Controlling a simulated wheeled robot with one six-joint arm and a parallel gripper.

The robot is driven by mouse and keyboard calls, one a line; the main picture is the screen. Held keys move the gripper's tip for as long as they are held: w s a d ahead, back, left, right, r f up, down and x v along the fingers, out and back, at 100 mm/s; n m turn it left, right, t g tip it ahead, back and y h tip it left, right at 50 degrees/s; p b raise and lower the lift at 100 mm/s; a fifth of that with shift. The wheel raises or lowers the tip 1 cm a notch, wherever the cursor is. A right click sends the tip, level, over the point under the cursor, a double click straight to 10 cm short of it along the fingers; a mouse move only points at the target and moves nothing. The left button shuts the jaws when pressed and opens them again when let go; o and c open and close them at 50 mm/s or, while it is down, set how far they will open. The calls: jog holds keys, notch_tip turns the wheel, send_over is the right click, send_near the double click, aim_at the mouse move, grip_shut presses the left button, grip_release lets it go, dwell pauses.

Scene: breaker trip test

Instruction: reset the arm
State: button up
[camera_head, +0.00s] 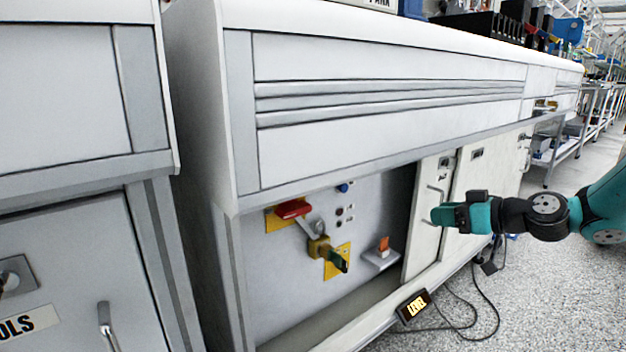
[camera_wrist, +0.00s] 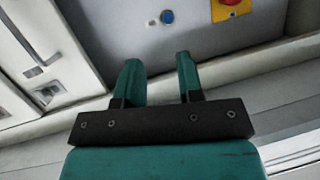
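My teal arm reaches in from the right in the head view. My gripper (camera_head: 436,215) is near the white cabinet door beside the open bay. In the wrist view my gripper (camera_wrist: 156,62) has its two teal fingers apart with nothing between them. Ahead of them is a grey panel (camera_wrist: 110,20) with a blue button (camera_wrist: 167,17). The grey panel (camera_head: 285,262) also shows in the head view, inside the open bay. It carries a red handle (camera_head: 293,209), a yellow-bodied lock (camera_head: 319,246) with a dark green piece, and a blue button (camera_head: 344,187).
A small white shelf (camera_head: 381,261) holds an orange piece (camera_head: 384,243). White doors (camera_head: 476,195) stand behind my gripper.

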jog(key=s+a+r+n+g+p, duration=0.1)
jog(key=s+a+r+g+p, duration=0.1)
jog(key=s+a+r+g, duration=0.6)
jog(key=s+a+r+m+g+h+p, duration=0.1)
jog(key=s+a+r+h+p, duration=0.1)
jog(key=s, duration=0.7)
jog(key=s+a+r+h+p, duration=0.1)
jog(key=s+a+h+p, duration=0.1)
jog(key=s, duration=0.8)
jog(key=s+a+r+m+g+h+p, duration=0.1)
jog(key=s+a+r+h+p, duration=0.15)
jog(key=s, duration=0.65)
notch_tip(320, 180, up, 36)
jog(key=p, duration=3.7)
jog(key=shift+w+d, duration=0.35)
jog(key=shift+d, duration=0.1)
jog(key=shift+f, duration=0.1)
